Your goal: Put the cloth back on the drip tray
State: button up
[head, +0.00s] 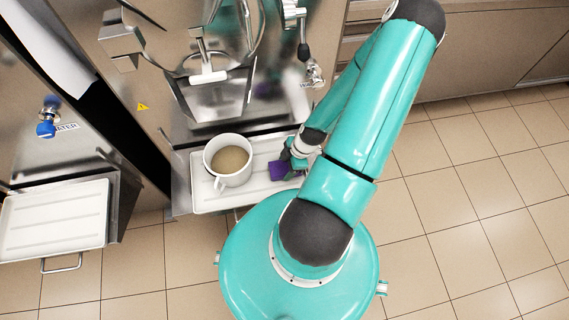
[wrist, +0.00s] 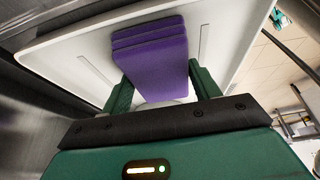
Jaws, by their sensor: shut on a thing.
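A folded purple cloth (head: 279,170) is at my gripper's end, over the right part of the white drip tray (head: 256,189). In the wrist view the cloth (wrist: 155,62) sits between the two green fingers of my gripper (wrist: 160,92), which are shut on it. The white tray (wrist: 90,62) lies behind the cloth there. Whether the cloth touches the tray cannot be told. In the head view my gripper (head: 291,165) is partly hidden by my arm.
A large white mug (head: 229,160) of tan liquid stands on the tray's left part. The steel freezer (head: 215,95) with its spout rises behind. Another white tray (head: 55,215) is at the far left. Tiled floor (head: 470,190) is open at right.

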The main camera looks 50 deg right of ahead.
jog(key=shift+f, duration=0.15)
jog(key=o, duration=1)
jog(key=v, duration=1.2)
jog(key=shift+r, duration=0.2)
